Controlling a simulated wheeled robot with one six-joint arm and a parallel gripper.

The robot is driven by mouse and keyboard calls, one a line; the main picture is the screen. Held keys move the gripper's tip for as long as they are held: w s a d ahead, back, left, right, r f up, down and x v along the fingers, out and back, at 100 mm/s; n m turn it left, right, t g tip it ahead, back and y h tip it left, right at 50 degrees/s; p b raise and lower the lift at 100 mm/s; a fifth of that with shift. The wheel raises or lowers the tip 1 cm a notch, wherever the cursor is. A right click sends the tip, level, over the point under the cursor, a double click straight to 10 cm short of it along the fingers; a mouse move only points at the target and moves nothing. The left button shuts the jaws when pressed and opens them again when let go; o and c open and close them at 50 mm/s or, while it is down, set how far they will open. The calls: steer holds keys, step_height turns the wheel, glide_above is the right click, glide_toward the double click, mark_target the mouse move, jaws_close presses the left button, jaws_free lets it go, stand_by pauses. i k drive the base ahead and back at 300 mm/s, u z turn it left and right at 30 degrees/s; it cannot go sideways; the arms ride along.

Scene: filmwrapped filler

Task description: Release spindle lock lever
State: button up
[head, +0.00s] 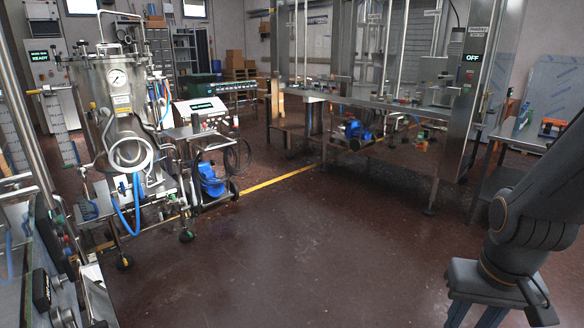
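The spindle lock lever cannot be made out in the head view. A large steel-framed filling machine (380,98) with clear panels and a long bench stands at the back right. Its dark display (473,57) on the right post reads OFF. Small coloured fittings sit along the bench, too small to tell apart. My gripper (490,300) is at the lower right, well in front of the machine and apart from it. Its lower end is cut off by the frame edge, so its opening and anything in it are hidden.
A steel tank unit (120,85) on casters, with hoses and a blue pump (211,181), stands at left. A steel side table (515,130) is at right. Another panel with knobs (42,290) edges the lower left. The dark floor (300,250) between them is clear.

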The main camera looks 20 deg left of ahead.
mark_target(71, 276)
steer(key=u, duration=0.6)
steer(key=i, duration=1.05)
steer(key=u, duration=1.65)
steer(key=i, duration=0.8)
steer(key=u, duration=0.7)
